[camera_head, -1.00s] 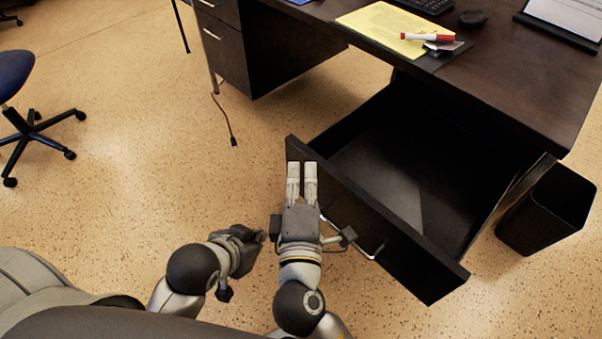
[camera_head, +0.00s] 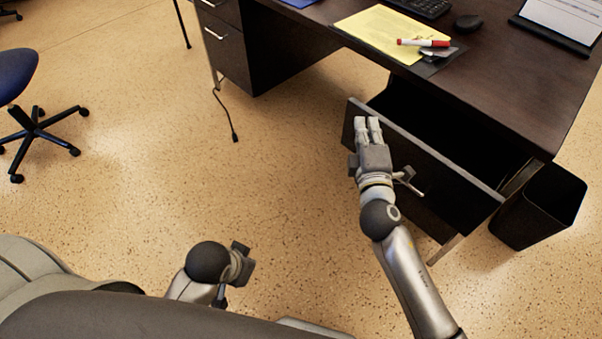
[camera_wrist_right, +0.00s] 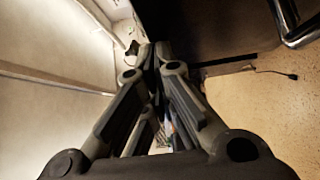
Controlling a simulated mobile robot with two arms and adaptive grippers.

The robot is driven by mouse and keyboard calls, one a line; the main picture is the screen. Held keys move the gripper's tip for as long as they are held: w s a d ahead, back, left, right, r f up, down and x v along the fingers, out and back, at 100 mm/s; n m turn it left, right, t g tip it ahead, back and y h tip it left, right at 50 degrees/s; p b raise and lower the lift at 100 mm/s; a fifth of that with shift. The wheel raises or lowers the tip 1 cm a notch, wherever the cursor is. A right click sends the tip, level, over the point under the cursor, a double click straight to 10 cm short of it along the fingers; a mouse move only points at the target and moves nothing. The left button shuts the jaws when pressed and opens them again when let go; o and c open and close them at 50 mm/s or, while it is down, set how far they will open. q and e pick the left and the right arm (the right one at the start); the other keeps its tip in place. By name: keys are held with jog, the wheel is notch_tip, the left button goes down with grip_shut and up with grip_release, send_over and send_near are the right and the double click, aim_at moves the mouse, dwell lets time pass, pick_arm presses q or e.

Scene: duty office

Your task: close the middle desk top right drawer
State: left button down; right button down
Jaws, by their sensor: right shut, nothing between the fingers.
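The top right drawer (camera_head: 440,178) of the dark desk (camera_head: 500,75) is partly out, with a strip of its dark inside showing behind the front. My right gripper (camera_head: 367,122) is shut and empty. It lies against or just before the drawer front, near its left end; exact contact is hard to tell. The drawer's metal handle (camera_head: 411,185) shows just right of my right gripper, and it also shows at the top right of the right wrist view (camera_wrist_right: 300,35). My left gripper (camera_head: 240,262) is low at the centre left, away from the drawer; its fingers are not clear.
A black waste bin (camera_head: 540,210) stands on the floor right of the drawer. Yellow paper (camera_head: 390,32), a red-capped marker (camera_head: 423,43) and a mouse (camera_head: 468,22) lie on the desk. A blue chair (camera_head: 30,110) is at the left. Floor in the middle is clear.

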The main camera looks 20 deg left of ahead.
pick_arm(q)
jog(key=shift+f, duration=0.2)
pick_arm(e)
jog(key=w+d, duration=0.6)
jog(key=w, duration=0.4)
jog(key=shift+w, duration=0.35)
jog(key=shift+s, duration=0.1)
